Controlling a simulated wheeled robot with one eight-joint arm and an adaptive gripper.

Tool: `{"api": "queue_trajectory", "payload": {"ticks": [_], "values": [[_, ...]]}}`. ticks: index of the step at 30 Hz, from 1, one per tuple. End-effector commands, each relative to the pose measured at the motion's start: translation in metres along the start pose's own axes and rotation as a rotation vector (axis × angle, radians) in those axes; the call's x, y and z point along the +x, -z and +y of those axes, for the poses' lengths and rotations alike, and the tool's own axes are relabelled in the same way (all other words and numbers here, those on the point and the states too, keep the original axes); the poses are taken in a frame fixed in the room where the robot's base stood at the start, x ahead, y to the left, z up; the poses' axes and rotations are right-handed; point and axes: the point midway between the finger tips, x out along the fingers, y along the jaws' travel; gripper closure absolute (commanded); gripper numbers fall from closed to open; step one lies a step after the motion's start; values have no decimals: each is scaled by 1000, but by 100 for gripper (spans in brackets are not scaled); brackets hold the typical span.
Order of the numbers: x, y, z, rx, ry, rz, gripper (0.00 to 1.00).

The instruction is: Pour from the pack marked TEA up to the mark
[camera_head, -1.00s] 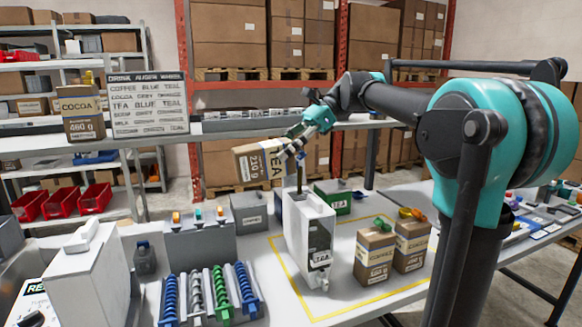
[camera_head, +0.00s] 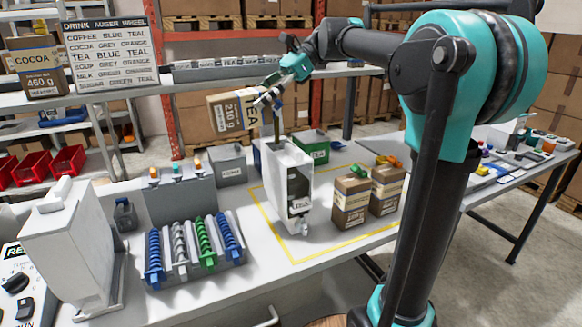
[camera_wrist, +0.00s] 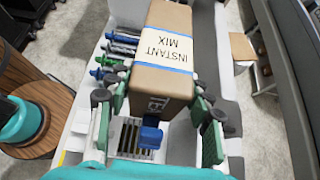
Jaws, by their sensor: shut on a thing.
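My gripper (camera_head: 268,98) is shut on the brown pack marked TEA 210 g (camera_head: 228,111). It holds the pack tipped on its side above the white dispenser canister (camera_head: 279,190), which bears a TEA label (camera_head: 299,205). A thin brown column (camera_head: 277,125) stands between the pack end and the canister's top; it looks like a falling stream. The canister has a dark front window (camera_head: 300,183); the fill level and the mark are too small to tell. In the wrist view the pack (camera_wrist: 162,85) sits between the fingers, with a blue part (camera_wrist: 151,135) at its near end.
Two brown packs (camera_head: 351,198) (camera_head: 387,188) stand right of the canister within a yellow outline. A rack of blue, grey and green augers (camera_head: 195,245) lies left. A green bin (camera_head: 313,147) is behind. A COCOA pack (camera_head: 38,70) and a chart (camera_head: 112,55) stand on the shelf.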

Motion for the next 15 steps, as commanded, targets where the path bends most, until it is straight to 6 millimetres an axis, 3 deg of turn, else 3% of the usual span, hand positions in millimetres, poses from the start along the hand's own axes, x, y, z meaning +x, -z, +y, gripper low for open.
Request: {"api": "queue_trajectory", "payload": {"ticks": [15], "values": [[-1, 4, 0, 0, 0, -41, 95]]}}
